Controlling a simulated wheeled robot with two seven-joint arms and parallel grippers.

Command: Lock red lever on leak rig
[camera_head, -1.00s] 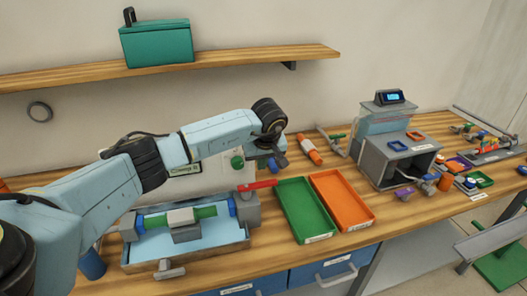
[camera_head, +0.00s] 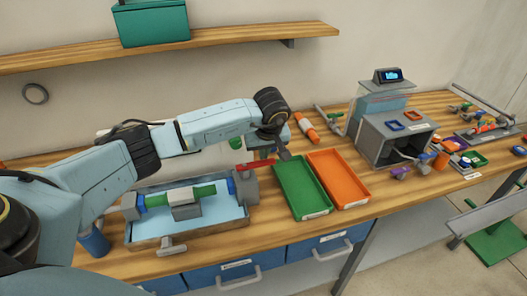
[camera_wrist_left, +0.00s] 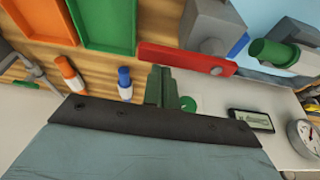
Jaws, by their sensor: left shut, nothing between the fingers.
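The red lever (camera_head: 258,165) sticks out to the right from the grey block at the right end of the leak rig (camera_head: 186,238). The rig is a blue-lined tray with a green pipe (camera_head: 205,190) and grey clamp. My left gripper (camera_head: 284,153) is just behind and right of the lever's free end, shut and empty. In the left wrist view the lever (camera_wrist_left: 186,59) lies just beyond the shut fingertips (camera_wrist_left: 162,72); I cannot tell whether they touch. My right gripper is not in view.
A green tray (camera_head: 324,209) and an orange tray (camera_head: 365,196) lie right of the lever. A pressure gauge (camera_wrist_left: 304,136) is at the right in the wrist view.

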